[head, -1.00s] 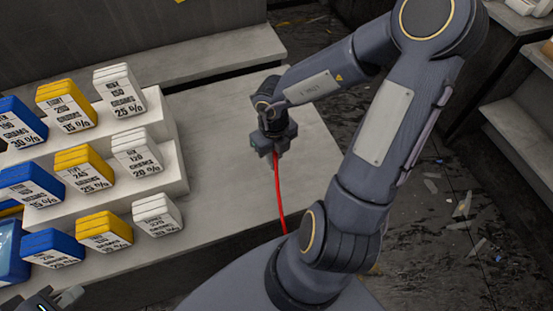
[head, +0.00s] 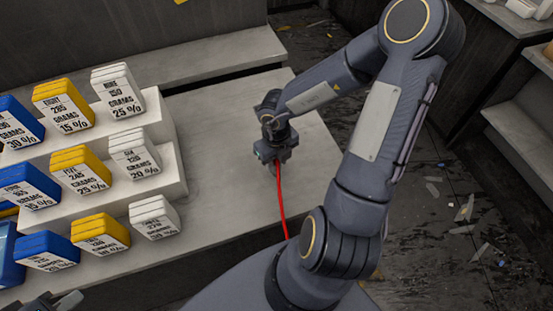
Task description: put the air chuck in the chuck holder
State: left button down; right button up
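My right gripper (head: 277,161) is above the pale worktop (head: 215,140), right of the stepped display. A red hose (head: 281,205) runs from between its fingertips down toward my own body. The gripper appears shut on the air chuck at the hose's end; the chuck itself is hidden by the gripper. My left gripper (head: 58,303) shows only in part at the bottom left edge, apart from the boxes, and its fingers cannot be made out. I cannot make out a chuck holder in the head view.
A stepped white display (head: 170,165) holds several blue, yellow and white boxes with printed labels on the left. A raised ledge (head: 200,58) runs along the back. The worktop right of the display is clear. Shelving (head: 520,120) stands at the far right, beyond a littered dark floor.

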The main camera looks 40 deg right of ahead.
jog(key=shift+o, duration=0.9)
